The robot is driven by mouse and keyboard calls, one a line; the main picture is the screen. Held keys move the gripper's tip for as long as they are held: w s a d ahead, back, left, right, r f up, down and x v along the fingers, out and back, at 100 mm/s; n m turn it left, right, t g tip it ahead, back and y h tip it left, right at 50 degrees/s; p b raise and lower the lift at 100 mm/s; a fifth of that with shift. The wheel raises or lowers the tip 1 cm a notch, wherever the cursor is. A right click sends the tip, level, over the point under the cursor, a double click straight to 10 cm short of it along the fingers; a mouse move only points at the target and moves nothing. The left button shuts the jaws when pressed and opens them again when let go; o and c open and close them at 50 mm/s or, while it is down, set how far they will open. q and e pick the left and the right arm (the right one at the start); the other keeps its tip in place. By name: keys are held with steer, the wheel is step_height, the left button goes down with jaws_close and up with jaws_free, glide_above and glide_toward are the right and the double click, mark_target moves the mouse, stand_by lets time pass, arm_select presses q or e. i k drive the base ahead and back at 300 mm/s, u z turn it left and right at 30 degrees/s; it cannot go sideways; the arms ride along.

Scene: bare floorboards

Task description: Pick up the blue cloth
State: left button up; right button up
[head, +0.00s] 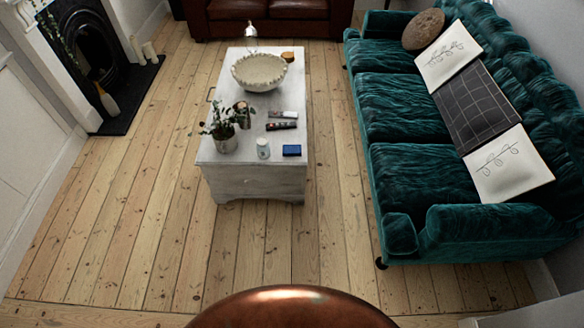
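A small, flat, dark blue item (291,150) lies on the near right corner of the white coffee table (225,178). It is the only small blue thing on the table and looks like the blue cloth, but it is too small to make out its fabric. Nothing covers it. A small pale jar (263,148) stands just to its left. Neither of my grippers is in view.
The table also holds a potted plant (224,125), dark remotes (281,126) and a large pale bowl (259,71). A teal sofa (415,172) stands right, a fireplace (85,60) left, a brown sofa (268,15) behind. Floorboards (130,220) in front and left are clear.

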mark_target(288, 151)
steer(key=z, duration=0.05)
steer(key=k, duration=0.5)
steer(key=u, duration=0.85)
steer(key=i, duration=1.55)
steer(key=z, duration=0.5)
